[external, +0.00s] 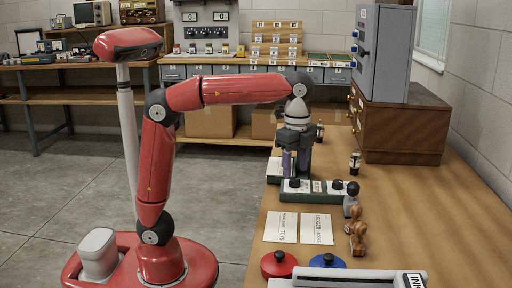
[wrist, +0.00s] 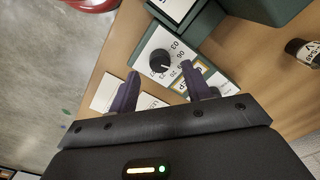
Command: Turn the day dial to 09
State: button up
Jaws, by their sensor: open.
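A dial with a black knob (wrist: 161,60) sits on a white plate (wrist: 180,46) printed with numbers; 03, 06, 20 and 23 seem legible. In the external view a green box (external: 322,196) with black knobs stands on the bench, and my gripper is over its left knob (external: 294,183). My gripper (wrist: 161,72) is open, with purple fingers on both sides of the knob in the wrist view; it also shows in the external view (external: 296,168). I cannot tell whether the fingers touch the knob. The dial's pointer setting is not readable.
A small dark bottle (external: 355,162) stands behind the box. A grey cabinet (external: 383,55) rests on a brown chest (external: 400,130). The bench's right side is clear.

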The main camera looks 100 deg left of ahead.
aim_at(295, 179)
jog(key=shift+r, duration=2.35)
jog(key=s+d+f+n+t, duration=0.3)
jog(key=s+f+n+t, duration=0.2)
jog(key=s+f, duration=1.2)
jog(key=s+n, duration=0.2)
jog(key=n, duration=0.1)
jog(key=shift+f+t, duration=0.2)
jog(key=shift+t, duration=0.1)
